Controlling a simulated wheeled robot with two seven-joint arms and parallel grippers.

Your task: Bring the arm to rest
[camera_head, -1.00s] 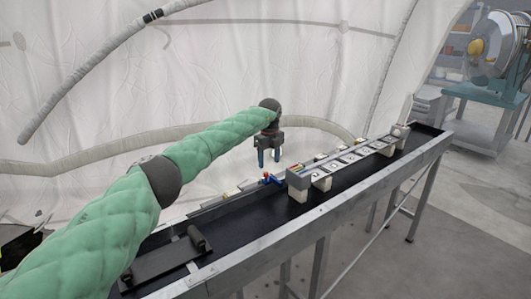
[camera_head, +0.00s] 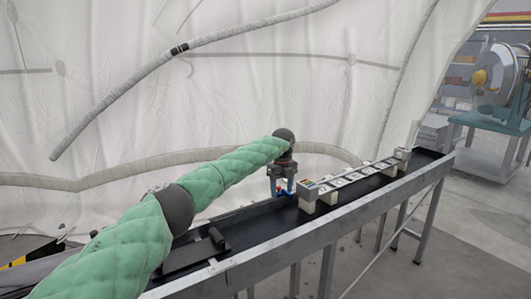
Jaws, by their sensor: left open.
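My left arm (camera_head: 120,250), in a green quilted sleeve, reaches in from the lower left over the long table. My right gripper is not in view.
The dark-topped metal table (camera_head: 262,229) runs from lower left to upper right. A long rack with pale panels (camera_head: 349,179) stands on it on blocks. A black device (camera_head: 195,252) lies on its near end. A large drum machine (camera_head: 500,75) stands far right. White tent fabric hangs behind.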

